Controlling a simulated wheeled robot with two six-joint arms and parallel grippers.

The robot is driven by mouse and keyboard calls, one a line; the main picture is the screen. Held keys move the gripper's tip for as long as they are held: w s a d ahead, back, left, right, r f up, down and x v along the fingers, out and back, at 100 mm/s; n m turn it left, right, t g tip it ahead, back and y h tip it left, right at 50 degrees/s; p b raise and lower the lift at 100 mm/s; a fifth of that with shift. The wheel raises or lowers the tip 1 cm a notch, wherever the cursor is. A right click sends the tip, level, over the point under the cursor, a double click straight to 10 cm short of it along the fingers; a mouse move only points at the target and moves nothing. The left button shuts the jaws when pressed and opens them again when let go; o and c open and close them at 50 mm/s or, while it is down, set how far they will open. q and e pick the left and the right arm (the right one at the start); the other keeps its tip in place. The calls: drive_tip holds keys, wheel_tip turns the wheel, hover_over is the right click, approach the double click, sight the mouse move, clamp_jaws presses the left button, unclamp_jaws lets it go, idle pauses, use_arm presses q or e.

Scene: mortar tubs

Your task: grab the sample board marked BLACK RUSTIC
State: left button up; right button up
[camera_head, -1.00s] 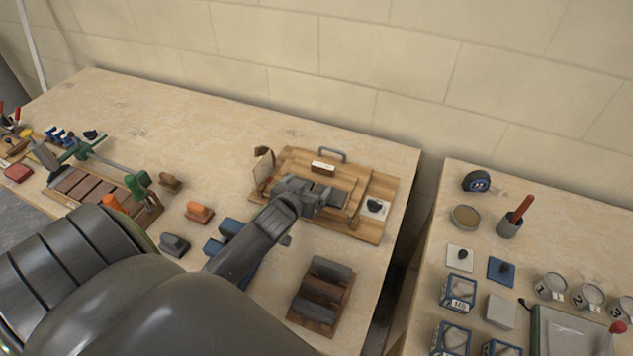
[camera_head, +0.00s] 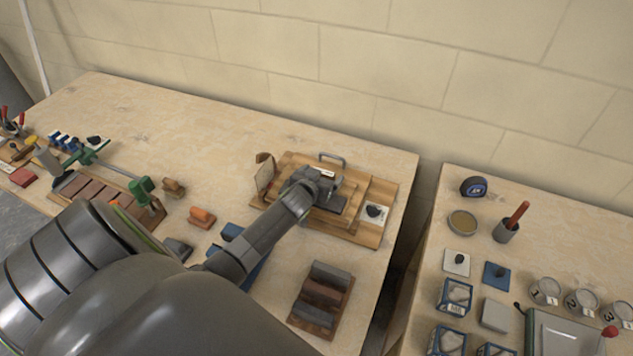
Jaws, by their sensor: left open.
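My left gripper (camera_head: 318,186) reaches over a stepped wooden stand (camera_head: 360,232) at the back right of the main table. It is open, and its jaws are above or beside a dark grey piece (camera_head: 331,203) on the stand. I cannot tell whether they touch it. A small pale label (camera_head: 326,172) sits on the stand behind the jaws, partly covered and too small to read. I cannot read BLACK RUSTIC anywhere, so I cannot tell which piece carries it. My right gripper is not in view.
A grey handle (camera_head: 332,157) rises behind the stand, and a white card with a black lump (camera_head: 376,212) lies on its right. Orange (camera_head: 202,216) and blue blocks are left. A gap separates the right table (camera_head: 560,240).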

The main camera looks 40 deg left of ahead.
use_arm(q)
drive_tip(key=shift+w+a+f, duration=0.1)
drive_tip(key=shift+w+f, duration=0.1)
drive_tip(key=shift+w, duration=0.25)
drive_tip(key=c, duration=1.4)
drive_tip(key=shift+o, duration=0.2)
drive_tip(key=shift+r, duration=0.1)
